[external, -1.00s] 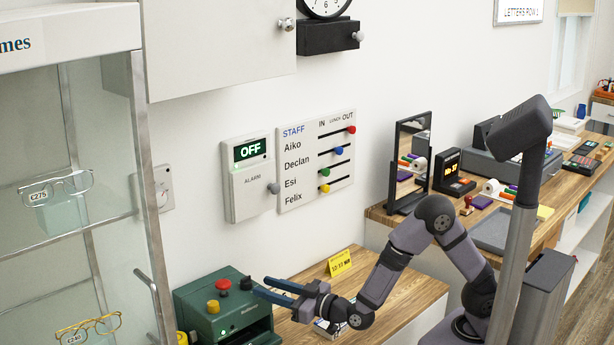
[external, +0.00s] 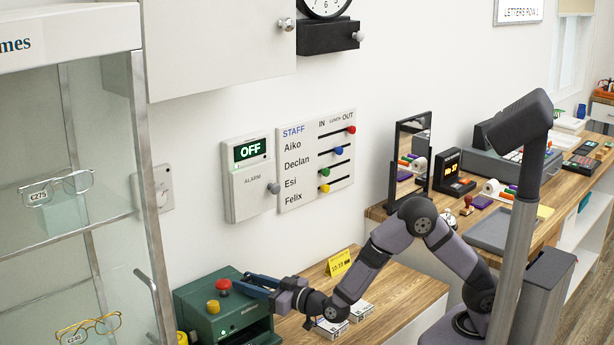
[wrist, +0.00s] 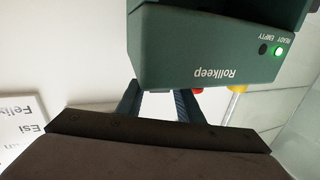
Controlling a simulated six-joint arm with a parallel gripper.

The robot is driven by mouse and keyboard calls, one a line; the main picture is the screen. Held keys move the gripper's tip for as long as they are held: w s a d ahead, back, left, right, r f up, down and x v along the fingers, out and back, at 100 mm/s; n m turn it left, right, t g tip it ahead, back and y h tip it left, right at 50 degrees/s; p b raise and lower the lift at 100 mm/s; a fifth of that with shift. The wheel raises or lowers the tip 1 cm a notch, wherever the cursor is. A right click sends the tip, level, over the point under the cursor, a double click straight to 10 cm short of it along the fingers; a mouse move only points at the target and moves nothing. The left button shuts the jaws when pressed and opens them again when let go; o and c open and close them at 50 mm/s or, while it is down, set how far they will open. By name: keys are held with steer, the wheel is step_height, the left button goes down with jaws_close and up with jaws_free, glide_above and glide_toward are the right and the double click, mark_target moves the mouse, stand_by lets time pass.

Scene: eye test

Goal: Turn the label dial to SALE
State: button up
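The green Rollkeep machine (external: 222,312) stands at the left end of the low wooden counter, with red and yellow knobs on top. It appears upside down in the wrist view (wrist: 205,62), with a green light lit by READY. No word SALE is readable. A small dark knob seen earlier on the machine's top is now hidden by my gripper (external: 244,283). My gripper's two blue fingers reach over the top's right side and stand apart. In the wrist view the fingers (wrist: 155,95) pass behind the machine's edge, so their tips and any contact are hidden.
A yellow sign (external: 340,264) and small white boxes (external: 333,327) stand on the counter near my wrist. A glass display case (external: 80,200) is close on the left. An alarm box (external: 249,178) and staff board (external: 316,160) hang on the wall behind.

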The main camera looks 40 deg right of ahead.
steer(key=shift+w+a, duration=0.15)
steer(key=shift+w, duration=0.35)
steer(key=c, duration=0.7)
steer(key=shift+c, duration=0.2)
steer(key=shift+m+h, duration=0.4)
steer(key=m+h, duration=0.1)
steer(key=h, duration=0.1)
steer(key=m+h+p, duration=0.1)
steer(key=m+h, duration=0.1)
steer(key=h, duration=0.1)
steer(key=shift+a+t, duration=0.1)
steer(key=shift+t, duration=0.3)
steer(key=shift+m+g+h, duration=0.6)
steer(key=shift+m+h, duration=1.4)
steer(key=shift+h, duration=1.2)
